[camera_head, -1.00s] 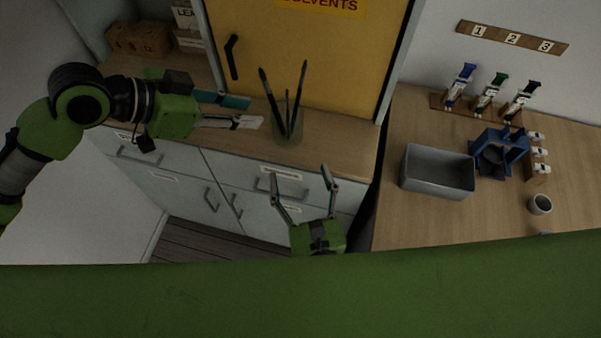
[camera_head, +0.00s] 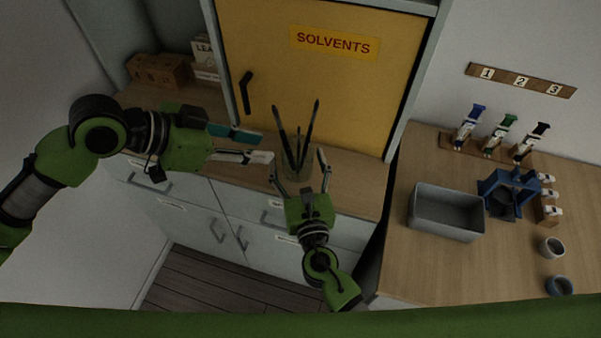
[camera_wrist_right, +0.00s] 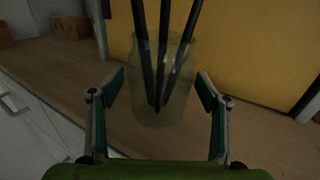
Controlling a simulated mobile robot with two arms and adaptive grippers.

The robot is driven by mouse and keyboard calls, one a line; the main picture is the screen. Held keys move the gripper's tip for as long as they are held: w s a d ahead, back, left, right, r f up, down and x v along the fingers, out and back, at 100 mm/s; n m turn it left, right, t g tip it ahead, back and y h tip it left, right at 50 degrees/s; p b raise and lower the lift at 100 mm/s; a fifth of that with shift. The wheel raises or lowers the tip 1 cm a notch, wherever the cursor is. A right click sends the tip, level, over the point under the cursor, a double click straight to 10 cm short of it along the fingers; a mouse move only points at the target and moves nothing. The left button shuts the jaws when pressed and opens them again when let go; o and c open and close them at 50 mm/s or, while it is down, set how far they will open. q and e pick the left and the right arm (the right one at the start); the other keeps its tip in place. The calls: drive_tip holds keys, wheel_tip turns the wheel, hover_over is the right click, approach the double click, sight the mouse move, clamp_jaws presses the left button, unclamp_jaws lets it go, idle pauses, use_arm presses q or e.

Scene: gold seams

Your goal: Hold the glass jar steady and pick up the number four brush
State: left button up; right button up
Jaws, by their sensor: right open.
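The glass jar (camera_head: 314,166) is clear and stands upright on the wooden counter below the yellow cabinet. It holds three dark brushes (camera_head: 308,130); I cannot read a number on any of them. In the right wrist view the jar (camera_wrist_right: 163,100) stands ahead, centred between the fingers, with the brushes (camera_wrist_right: 164,45) rising out of the frame. My right gripper (camera_head: 299,174) is open in front of the jar, a finger towards each side; I cannot tell if either touches the glass. My left gripper (camera_head: 267,148) is open and empty, left of the jar, pointing at it.
The yellow cabinet door (camera_head: 350,90), labelled SOLVENTS, rises close behind the jar. Boxes (camera_head: 158,70) stand at the back left.

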drive_tip(key=shift+w, duration=0.25)
drive_tip(key=c, duration=1.4)
use_arm(q)
drive_tip(key=shift+c, duration=0.5)
